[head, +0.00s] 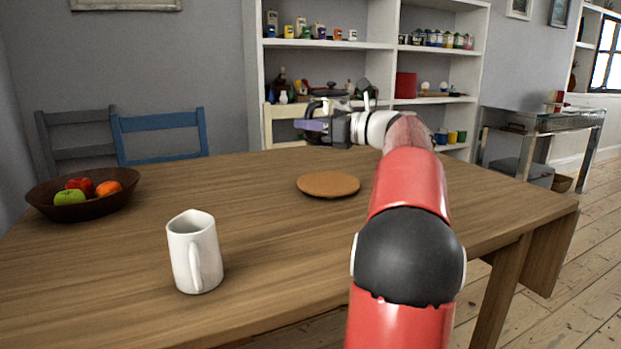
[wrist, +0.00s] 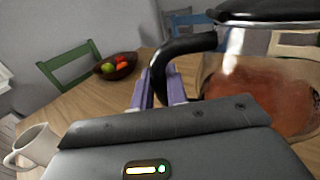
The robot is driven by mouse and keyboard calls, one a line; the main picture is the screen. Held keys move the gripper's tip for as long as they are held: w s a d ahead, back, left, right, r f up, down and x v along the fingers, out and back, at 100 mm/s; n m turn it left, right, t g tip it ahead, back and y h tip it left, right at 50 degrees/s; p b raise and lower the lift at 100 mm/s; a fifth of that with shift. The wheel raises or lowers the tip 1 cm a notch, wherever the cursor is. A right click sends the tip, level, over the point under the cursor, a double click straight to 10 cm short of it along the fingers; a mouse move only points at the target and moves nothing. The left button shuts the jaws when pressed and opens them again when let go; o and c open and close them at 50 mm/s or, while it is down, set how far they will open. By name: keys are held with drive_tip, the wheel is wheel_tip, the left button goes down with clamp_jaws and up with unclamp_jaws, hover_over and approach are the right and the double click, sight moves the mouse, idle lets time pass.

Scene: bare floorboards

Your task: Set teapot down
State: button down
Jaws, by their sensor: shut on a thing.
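The teapot (wrist: 270,95) fills the right of the wrist view: a clear glass body with brown-orange liquid, a dark lid and a thick black handle (wrist: 160,70). My gripper (wrist: 158,88) is shut on that handle, its purple fingers on either side. In the head view my gripper (head: 312,125) is raised above the table, beyond the round wooden board; the teapot is mostly hidden there by the gripper and arm. The round wooden board (head: 327,184) lies flat and bare on the wooden table (head: 250,235).
A white mug (head: 193,250) stands at the table's near left. A brown bowl (head: 50,205) of fruit sits at the far left. Chairs, including a blue one (head: 160,125), stand behind the table. Shelves line the wall. The tabletop around the board is clear.

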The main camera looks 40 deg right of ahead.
wheel_tip(320, 180, down, 10)
drive_tip(key=shift+r+b, duration=0.15)
drive_tip(key=shift+b, duration=1.05)
drive_tip(key=c, duration=1.8)
unclamp_jaws()
drive_tip(key=shift+f, duration=0.3)
drive_tip(key=shift+c, duration=0.2)
drive_tip(key=o, duration=0.5)
drive_tip(key=shift+c, duration=0.2)
drive_tip(key=shift+r, duration=0.1)
drive_tip(key=shift+r, duration=0.15)
drive_tip(key=p+v, duration=0.1)
drive_tip(key=v, duration=1.1)
